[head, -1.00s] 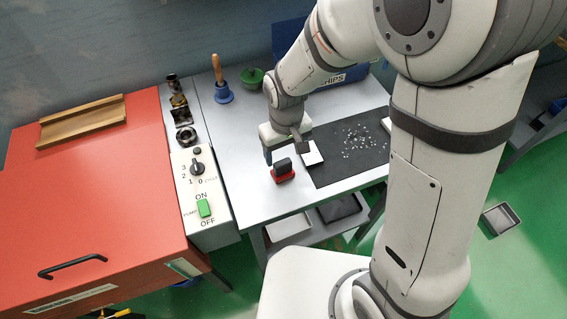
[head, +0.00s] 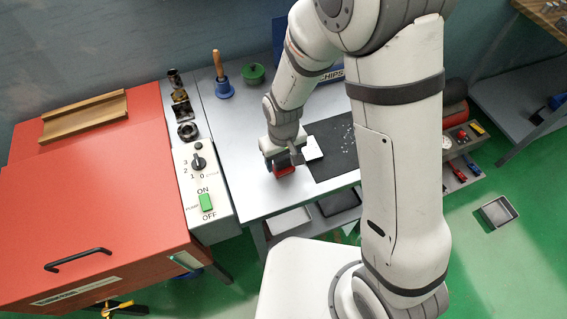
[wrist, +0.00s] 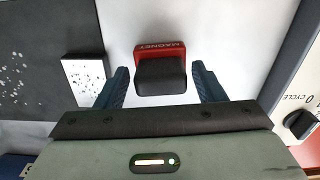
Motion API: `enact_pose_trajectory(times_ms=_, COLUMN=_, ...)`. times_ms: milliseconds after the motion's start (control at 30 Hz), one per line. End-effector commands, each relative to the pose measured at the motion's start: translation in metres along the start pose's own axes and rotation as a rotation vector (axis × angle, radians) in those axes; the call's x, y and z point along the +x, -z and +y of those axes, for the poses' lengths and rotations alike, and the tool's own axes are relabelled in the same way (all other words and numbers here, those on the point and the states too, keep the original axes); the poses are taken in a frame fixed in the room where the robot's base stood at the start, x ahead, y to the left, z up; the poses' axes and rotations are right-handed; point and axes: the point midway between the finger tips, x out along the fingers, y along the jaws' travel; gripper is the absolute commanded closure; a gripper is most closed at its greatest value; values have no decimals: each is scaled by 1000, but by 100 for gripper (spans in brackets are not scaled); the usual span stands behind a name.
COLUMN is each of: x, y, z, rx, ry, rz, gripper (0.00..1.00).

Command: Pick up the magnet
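The magnet (wrist: 160,68) is a red block with a black grip on top and the word MAGNET on its red edge. It stands on the grey cart top. In the head view the magnet (head: 284,170) shows only in part, below my gripper (head: 282,160). In the wrist view my gripper (wrist: 160,88) is open, with one blue finger on each side of the black grip. Gaps show between the fingers and the grip. Nothing is held.
A white block (wrist: 86,78) with specks lies beside the magnet, at the edge of a dark mat (head: 335,165) with small chips. A blue-based handbell (head: 222,88) and a green lidded pot (head: 254,73) stand behind. A control panel (head: 202,180) is at left.

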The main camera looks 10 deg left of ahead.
Motion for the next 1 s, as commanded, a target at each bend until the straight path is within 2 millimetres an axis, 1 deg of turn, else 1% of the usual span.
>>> enact_pose_trajectory(times_ms=33, x=0, y=0, z=0, rx=0, ry=0, rz=0, gripper=41)
enact_pose_trajectory(times_ms=67, x=0, y=0, z=0, rx=0, ry=0, rz=0, gripper=44)
enact_pose_trajectory(times_ms=567, x=0, y=0, z=0, rx=-1, ry=0, rz=0, gripper=85)
enact_pose_trajectory(times_ms=833, x=-3, y=1, z=-1, rx=-2, ry=0, rz=2, gripper=85)
enact_pose_trajectory(times_ms=933, x=-10, y=1, z=-1, rx=-2, ry=0, rz=4, gripper=85)
enact_pose_trajectory(times_ms=1000, x=-19, y=2, z=-1, rx=-2, ry=0, rz=5, gripper=85)
